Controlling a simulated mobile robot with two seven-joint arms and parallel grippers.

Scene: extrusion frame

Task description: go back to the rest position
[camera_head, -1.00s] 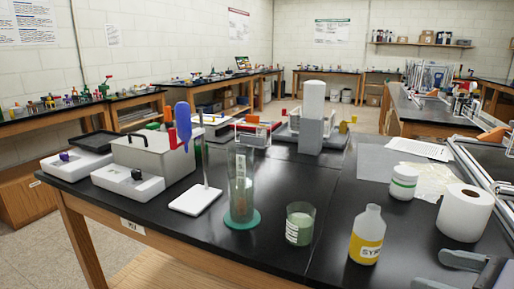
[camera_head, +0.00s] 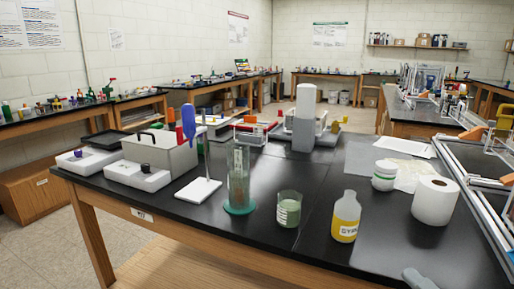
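A small grey piece of my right gripper (camera_head: 418,279) shows at the bottom right edge, in front of the black bench top (camera_head: 290,240); whether it is open or shut is hidden. My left gripper is out of view. On the bench stand a tall glass cylinder (camera_head: 239,185) with a green base, a beaker (camera_head: 289,209) with greenish contents and a bottle (camera_head: 346,218) with a yellow label or contents. No gripper touches them.
A paper roll (camera_head: 435,201) and a white jar (camera_head: 385,176) stand at the right beside an extrusion frame (camera_head: 480,195). A stand (camera_head: 198,189) and a grey bath (camera_head: 160,153) are at the left. The bench's front middle is clear.

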